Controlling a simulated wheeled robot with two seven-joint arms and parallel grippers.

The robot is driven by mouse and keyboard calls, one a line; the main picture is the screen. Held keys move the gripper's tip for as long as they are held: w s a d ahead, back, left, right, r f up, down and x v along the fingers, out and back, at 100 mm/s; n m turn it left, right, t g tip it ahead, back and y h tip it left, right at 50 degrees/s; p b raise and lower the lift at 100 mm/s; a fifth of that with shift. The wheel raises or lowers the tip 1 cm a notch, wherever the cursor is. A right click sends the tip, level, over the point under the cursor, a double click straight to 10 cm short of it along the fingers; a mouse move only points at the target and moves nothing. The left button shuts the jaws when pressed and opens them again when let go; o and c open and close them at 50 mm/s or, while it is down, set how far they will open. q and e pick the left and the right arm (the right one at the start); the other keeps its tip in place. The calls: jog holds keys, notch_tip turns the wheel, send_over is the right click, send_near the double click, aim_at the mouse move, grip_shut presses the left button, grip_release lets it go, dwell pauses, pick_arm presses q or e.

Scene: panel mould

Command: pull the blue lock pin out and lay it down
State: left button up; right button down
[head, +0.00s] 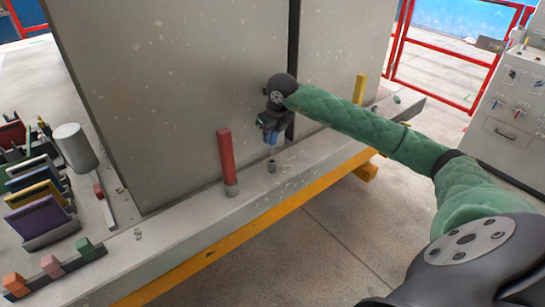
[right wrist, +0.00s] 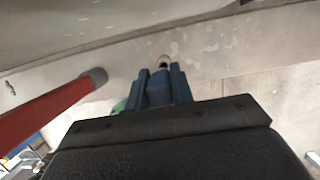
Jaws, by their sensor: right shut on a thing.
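The blue lock pin (head: 272,139) is upright between the fingers of my right gripper (head: 270,127), which is shut on it. Its lower end appears a little above a short grey socket (head: 271,167) on the ledge in front of the mould panel. In the right wrist view the blue pin (right wrist: 159,88) sits between the two fingers of the right gripper (right wrist: 161,82), and the black gripper body hides the rest. My left gripper is not in view.
A red pin (head: 227,160) stands in the ledge (head: 188,213) left of the gripper, and a yellow pin (head: 360,88) stands to the right. Tall grey panels (head: 165,80) rise behind. Coloured plates (head: 37,217), a grey cylinder (head: 75,148) and several small blocks crowd the left end.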

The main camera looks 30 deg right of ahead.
jog(key=shift+r, duration=0.1)
dwell(0.3)
jog(key=shift+r+p, duration=0.4)
jog(key=shift+r, duration=1.5)
